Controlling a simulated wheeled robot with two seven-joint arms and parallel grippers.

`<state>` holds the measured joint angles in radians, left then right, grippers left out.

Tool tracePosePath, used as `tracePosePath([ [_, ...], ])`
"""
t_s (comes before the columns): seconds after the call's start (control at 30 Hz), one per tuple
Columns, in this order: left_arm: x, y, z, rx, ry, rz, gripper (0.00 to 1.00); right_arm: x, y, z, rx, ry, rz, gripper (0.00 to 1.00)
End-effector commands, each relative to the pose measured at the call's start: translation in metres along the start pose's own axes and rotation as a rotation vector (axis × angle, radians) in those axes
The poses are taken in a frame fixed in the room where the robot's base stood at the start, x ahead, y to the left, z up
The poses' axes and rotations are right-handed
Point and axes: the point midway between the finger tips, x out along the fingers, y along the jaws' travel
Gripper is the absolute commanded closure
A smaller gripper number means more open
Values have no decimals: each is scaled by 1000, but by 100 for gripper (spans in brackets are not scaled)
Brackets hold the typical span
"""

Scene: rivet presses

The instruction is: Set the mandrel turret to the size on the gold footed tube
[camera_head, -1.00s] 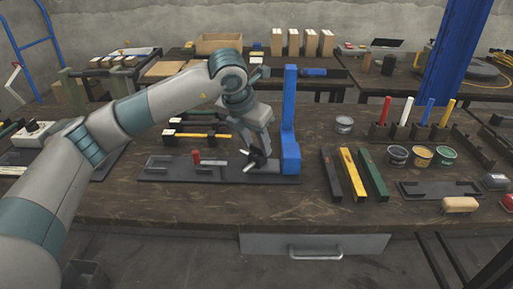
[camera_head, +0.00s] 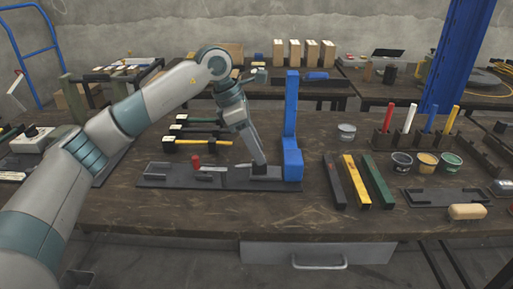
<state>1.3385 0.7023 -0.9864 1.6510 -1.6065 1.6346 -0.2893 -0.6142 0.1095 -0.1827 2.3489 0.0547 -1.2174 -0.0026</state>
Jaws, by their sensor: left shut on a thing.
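A blue press (camera_head: 291,130) stands at the right end of a dark base plate (camera_head: 165,183) on the bench. My left gripper (camera_head: 259,165) points down just left of the press column. It is shut on a small dark part low on the plate, apparently the mandrel turret, which the fingers mostly hide. A yellow-gold tube (camera_head: 451,116) stands upright in a dark foot at the back right, apparently the gold footed tube. No size mark on it can be read. My right gripper is not in view.
A red-handled part (camera_head: 196,160) stands on the plate left of my gripper. Black, yellow (camera_head: 355,182) and green bars lie right of the press. Several small tubs (camera_head: 402,162) and other footed tubes stand farther right. The bench's front strip is clear.

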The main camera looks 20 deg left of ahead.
Motion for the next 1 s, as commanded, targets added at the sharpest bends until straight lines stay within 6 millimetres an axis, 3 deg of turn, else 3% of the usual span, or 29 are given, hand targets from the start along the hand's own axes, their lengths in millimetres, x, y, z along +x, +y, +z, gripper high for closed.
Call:
tracePosePath([
  [0.3, -1, 2, 0, 104, 1, -42, 85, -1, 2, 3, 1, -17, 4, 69],
  [0.73, -1, 2, 0, 117, 1, -45, 85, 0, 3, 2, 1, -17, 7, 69],
  [0.77, -1, 2, 0, 117, 1, -45, 58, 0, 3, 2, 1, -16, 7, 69],
  [0.8, -1, 2, 0, 117, 1, -45, 48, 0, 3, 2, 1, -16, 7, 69],
  [0.83, -1, 2, 0, 117, 1, -46, 44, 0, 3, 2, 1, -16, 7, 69],
  [1.0, 0, 1, 0, 116, 1, -46, 44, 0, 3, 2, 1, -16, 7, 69],
])
